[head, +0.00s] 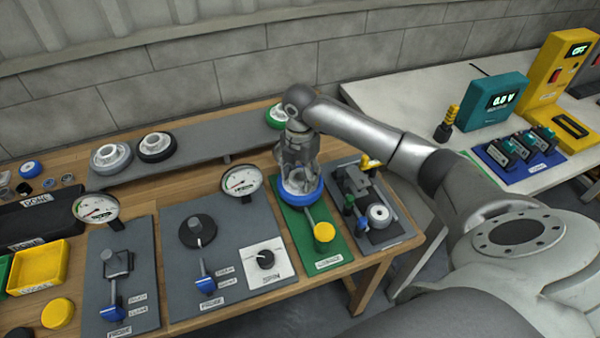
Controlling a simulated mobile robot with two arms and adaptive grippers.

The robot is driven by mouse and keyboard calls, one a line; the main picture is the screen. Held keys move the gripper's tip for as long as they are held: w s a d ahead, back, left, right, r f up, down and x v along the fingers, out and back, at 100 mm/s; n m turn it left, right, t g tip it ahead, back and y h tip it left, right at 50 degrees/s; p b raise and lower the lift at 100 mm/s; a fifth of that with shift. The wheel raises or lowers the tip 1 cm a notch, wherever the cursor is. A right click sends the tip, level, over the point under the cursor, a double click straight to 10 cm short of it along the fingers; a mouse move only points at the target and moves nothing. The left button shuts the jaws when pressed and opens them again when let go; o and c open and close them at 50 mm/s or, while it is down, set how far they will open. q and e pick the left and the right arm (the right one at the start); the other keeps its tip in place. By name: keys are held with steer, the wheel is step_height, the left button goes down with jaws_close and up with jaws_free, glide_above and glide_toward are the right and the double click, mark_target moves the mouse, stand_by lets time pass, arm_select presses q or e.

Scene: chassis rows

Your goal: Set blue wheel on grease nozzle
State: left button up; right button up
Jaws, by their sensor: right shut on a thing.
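The blue wheel (302,198) is in my right gripper (299,182), which is shut on it from above. The wheel is at the far end of the green board (337,249), roughly level. The gripper and wheel cover whatever is beneath, so the grease nozzle is hidden. I cannot tell whether the wheel touches anything there. A yellow round knob (324,232) on a stalk stands just in front of the wheel on the same board. My left gripper is not in view.
A grey raised shelf (205,142) behind carries a grey wheel (111,157), a black wheel (156,147) and a green wheel (275,117). A dial gauge (242,181) stands close left of my gripper. A grey tool board (388,233) is close right.

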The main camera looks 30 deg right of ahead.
steer(key=shift+f+b, duration=0.35)
steer(key=shift+f, duration=0.25)
stand_by(0.3)
steer(key=shift+f+b, duration=0.6)
steer(key=shift+f, duration=0.25)
steer(key=o, duration=1.4)
step_height(320, 180, up, 12)
steer(key=shift+r, duration=0.1)
